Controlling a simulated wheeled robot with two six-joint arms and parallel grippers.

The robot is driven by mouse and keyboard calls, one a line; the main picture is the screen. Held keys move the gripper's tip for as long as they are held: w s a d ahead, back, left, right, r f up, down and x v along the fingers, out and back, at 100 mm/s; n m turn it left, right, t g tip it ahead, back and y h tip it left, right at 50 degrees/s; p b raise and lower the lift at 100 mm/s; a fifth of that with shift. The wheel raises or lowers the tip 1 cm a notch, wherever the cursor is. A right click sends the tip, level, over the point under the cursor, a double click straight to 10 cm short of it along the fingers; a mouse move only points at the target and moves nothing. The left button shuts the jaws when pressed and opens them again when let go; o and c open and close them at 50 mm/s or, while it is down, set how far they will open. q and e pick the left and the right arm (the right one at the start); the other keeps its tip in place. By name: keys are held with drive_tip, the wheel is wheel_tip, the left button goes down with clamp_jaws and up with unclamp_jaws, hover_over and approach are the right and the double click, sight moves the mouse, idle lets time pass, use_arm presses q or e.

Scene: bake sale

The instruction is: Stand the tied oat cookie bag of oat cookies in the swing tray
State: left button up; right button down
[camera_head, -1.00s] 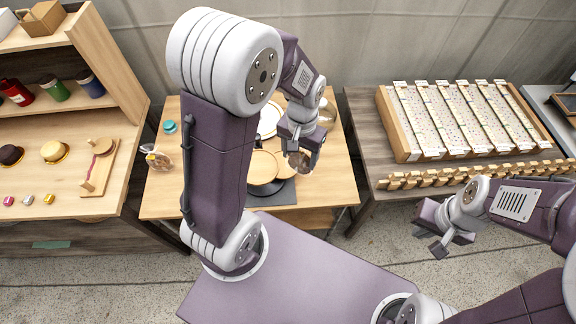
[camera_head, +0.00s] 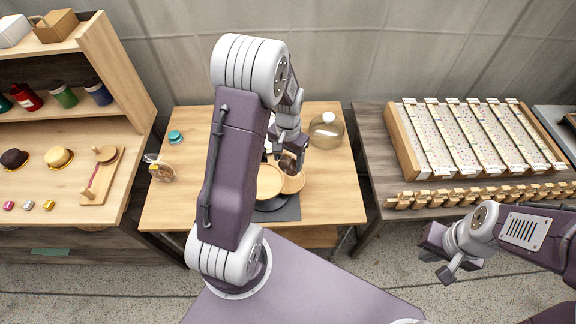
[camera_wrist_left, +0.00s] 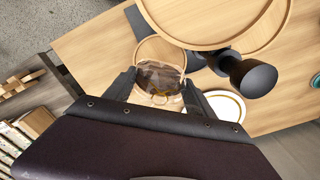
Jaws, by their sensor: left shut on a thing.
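My left gripper (camera_wrist_left: 160,88) is shut on a clear bag with brown contents (camera_wrist_left: 158,74), the oat cookie bag. In the head view my left gripper (camera_head: 291,160) is over the round wooden trays in the middle of the table. A larger round wooden tray (camera_head: 269,181) and a smaller one (camera_head: 296,184) sit side by side around a black stand; which is the swing tray I cannot tell. In the wrist view the smaller tray (camera_wrist_left: 150,48) lies behind the bag; whether they touch is unclear. My right gripper (camera_head: 440,265) is open and empty, off to the right.
A black post (camera_wrist_left: 250,76) stands between the larger tray and a white plate (camera_wrist_left: 226,104). A glass dome (camera_head: 327,130) stands at the table's back right. Another tied bag (camera_head: 161,171) and a teal item (camera_head: 175,137) are at the left. The front right table corner is clear.

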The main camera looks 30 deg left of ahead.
sight(288, 166)
use_arm(q)
wheel_tip(288, 166, down, 4)
drive_tip(key=shift+r, duration=0.2)
drive_tip(key=shift+f, duration=0.25)
drive_tip(key=o, duration=0.9)
drive_tip(key=shift+f, duration=0.1)
drive_tip(key=shift+r, duration=0.2)
wheel_tip(288, 166, up, 12)
